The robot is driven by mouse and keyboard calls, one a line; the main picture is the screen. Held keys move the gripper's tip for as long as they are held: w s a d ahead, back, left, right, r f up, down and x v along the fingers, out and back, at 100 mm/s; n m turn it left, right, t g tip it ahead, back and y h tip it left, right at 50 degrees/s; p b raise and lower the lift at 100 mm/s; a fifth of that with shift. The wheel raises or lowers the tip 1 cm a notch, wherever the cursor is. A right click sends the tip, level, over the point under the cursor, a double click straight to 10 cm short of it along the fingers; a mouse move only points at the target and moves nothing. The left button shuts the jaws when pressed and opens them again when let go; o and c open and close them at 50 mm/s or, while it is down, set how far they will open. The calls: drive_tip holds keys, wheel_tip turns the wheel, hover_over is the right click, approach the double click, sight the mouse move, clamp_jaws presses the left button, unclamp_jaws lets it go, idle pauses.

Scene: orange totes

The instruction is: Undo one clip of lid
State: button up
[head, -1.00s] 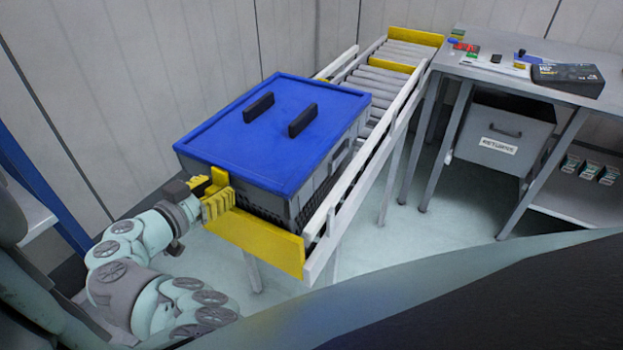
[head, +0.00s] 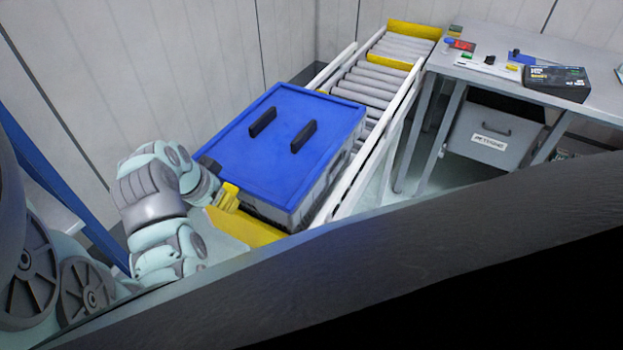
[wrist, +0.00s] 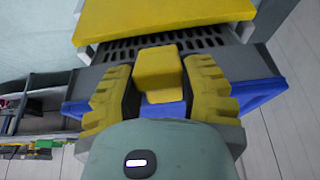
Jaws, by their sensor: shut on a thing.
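A grey tote (head: 318,197) with a blue lid (head: 285,165) sits on the roller conveyor, two black handles on the lid's top. My gripper (head: 226,195) is at the tote's near-left end, by the lid's edge. In the wrist view, my gripper (wrist: 160,85) has its yellow ribbed fingers on either side of a yellow clip (wrist: 158,68) and is shut on it. The clip lies against the tote's slotted grey end (wrist: 115,52), and the blue lid (wrist: 258,95) shows beside it. Whether the clip is still hooked to the lid cannot be seen.
A yellow end plate (head: 245,228) closes the conveyor's near end, close to my gripper. A white rail (head: 375,150) runs along the conveyor's right side. A grey table (head: 560,60) with a black box (head: 560,80) and small items stands at the right.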

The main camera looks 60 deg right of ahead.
drive_tip(key=y, duration=0.1)
drive_tip(key=r+y, duration=0.1)
drive_tip(key=y, duration=0.1)
drive_tip(key=y+p, duration=0.1)
drive_tip(key=y, duration=0.1)
drive_tip(key=shift+s+d+r, duration=0.1)
drive_tip(key=shift+d+r, duration=0.15)
drive_tip(key=shift+r, duration=0.05)
drive_tip(key=shift+d+r+g+y, duration=0.1)
drive_tip(key=shift+r+g+y, duration=0.2)
drive_tip(key=shift+y, duration=0.7)
drive_tip(key=shift+d+r+y+b, duration=0.1)
drive_tip(key=shift+d+y+b, duration=0.05)
drive_tip(key=shift+y+b, duration=0.85)
drive_tip(key=shift+b, duration=0.2)
drive_tip(key=shift+d+r+b, duration=0.1)
drive_tip(key=shift+r+b, duration=0.05)
drive_tip(key=shift+b, duration=0.2)
drive_tip(key=shift+d+y+b, duration=0.15)
drive_tip(key=shift+y+b, duration=0.35)
drive_tip(key=shift+b, duration=0.05)
drive_tip(key=shift+d+r+b, duration=0.1)
drive_tip(key=shift+d+b, duration=0.05)
drive_tip(key=shift+b, duration=0.35)
drive_tip(key=shift+r+y+b, duration=0.1)
drive_tip(key=shift+y+b, duration=0.3)
drive_tip(key=shift+y, duration=0.1)
